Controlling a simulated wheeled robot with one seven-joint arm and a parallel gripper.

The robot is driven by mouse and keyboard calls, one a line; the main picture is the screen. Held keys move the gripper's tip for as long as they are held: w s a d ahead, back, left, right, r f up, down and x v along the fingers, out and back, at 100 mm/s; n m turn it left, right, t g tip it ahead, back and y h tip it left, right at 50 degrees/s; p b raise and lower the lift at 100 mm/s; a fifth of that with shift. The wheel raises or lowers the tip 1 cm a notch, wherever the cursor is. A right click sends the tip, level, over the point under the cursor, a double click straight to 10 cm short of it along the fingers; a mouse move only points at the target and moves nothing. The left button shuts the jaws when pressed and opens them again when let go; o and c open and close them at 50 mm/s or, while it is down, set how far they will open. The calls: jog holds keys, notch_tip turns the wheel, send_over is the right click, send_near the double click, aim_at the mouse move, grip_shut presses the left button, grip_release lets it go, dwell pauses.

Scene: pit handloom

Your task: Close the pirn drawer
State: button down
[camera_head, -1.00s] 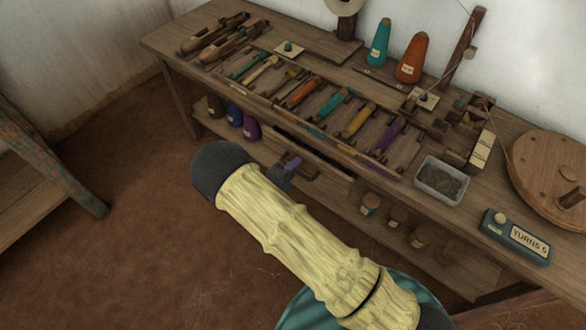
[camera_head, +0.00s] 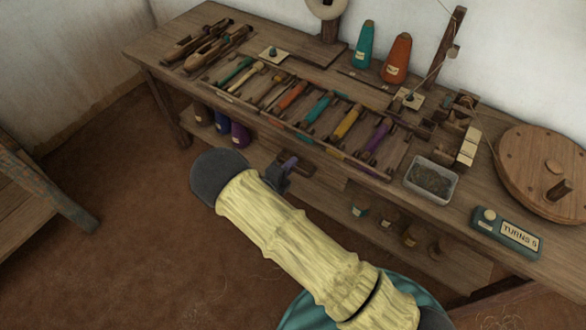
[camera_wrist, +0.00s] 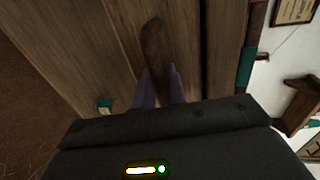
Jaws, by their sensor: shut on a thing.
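The pirn drawer's wooden front (camera_wrist: 180,45) fills the middle of the wrist view, with a narrow dark line between it and the bench edge. Its dark brown handle (camera_wrist: 152,45) stands between the purple fingers of my gripper (camera_wrist: 158,88), which is shut on it. In the head view my gripper (camera_head: 288,165) is at the bench's front, under the row of pirns. My forearm hides part of the drawer there, and no open drawer interior shows.
The bench top (camera_head: 330,65) carries several coloured pirns, cones, a metal tray (camera_head: 431,180) and a turns counter (camera_head: 507,233). Another wooden frame (camera_head: 40,190) is at left; the floor between is clear.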

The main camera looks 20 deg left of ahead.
jog(key=shift+w+d, duration=0.1)
jog(key=shift+w, duration=0.25)
jog(key=c, duration=1.5)
grip_release()
jog(key=shift+w, duration=0.15)
jog(key=shift+c, duration=0.2)
jog(key=p+v, duration=0.2)
jog(key=v, duration=1.5)
jog(key=shift+s, duration=0.25)
